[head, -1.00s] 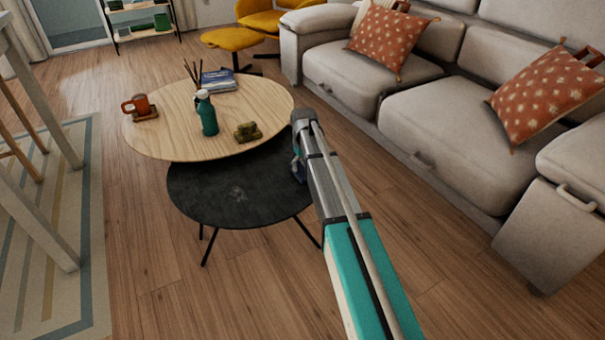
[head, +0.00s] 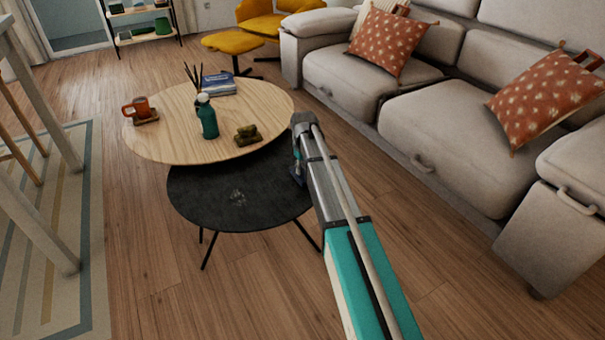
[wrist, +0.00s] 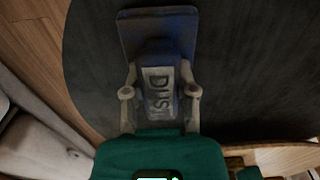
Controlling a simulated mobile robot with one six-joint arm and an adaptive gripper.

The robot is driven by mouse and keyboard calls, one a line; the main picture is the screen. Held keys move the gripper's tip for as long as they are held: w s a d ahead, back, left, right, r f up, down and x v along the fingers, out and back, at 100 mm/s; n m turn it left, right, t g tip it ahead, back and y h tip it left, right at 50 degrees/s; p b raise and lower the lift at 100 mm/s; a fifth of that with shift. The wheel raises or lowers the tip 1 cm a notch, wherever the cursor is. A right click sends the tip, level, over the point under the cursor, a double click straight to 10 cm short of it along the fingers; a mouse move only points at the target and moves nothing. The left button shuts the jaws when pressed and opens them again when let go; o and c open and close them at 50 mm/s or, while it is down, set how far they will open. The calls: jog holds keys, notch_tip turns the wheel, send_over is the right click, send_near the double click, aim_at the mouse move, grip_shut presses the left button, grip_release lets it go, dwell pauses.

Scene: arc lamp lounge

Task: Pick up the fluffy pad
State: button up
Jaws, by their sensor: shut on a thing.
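The fluffy pad (wrist: 158,28) is a dark blue flat piece with a raised block labelled "DUS…"; its last letters are hard to read. In the wrist view my gripper (wrist: 160,90) has a finger on each side of this block and is shut on it. The pad lies over the black tabletop; I cannot tell whether it touches it. In the head view a small blue part of the pad (head: 298,174) shows below my gripper (head: 298,150), at the right edge of the black table (head: 215,210). My arm hides the rest.
A pale grey smudge (head: 238,197) marks the black table. The higher wooden table (head: 165,115) holds a teal bottle (head: 208,122), an orange mug (head: 138,106), books (head: 218,84) and a small olive-brown object (head: 248,134). A sofa (head: 420,120) stands on the right.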

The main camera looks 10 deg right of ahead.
grip_shut()
jog(key=shift+r, duration=0.15)
notch_tip(320, 180, up, 3)
jog(key=p, duration=0.3)
jog(key=shift+f, duration=0.2)
jog(key=s+r+p, duration=1)
jog(key=s, duration=0.4)
jog(key=shift+d, duration=0.1)
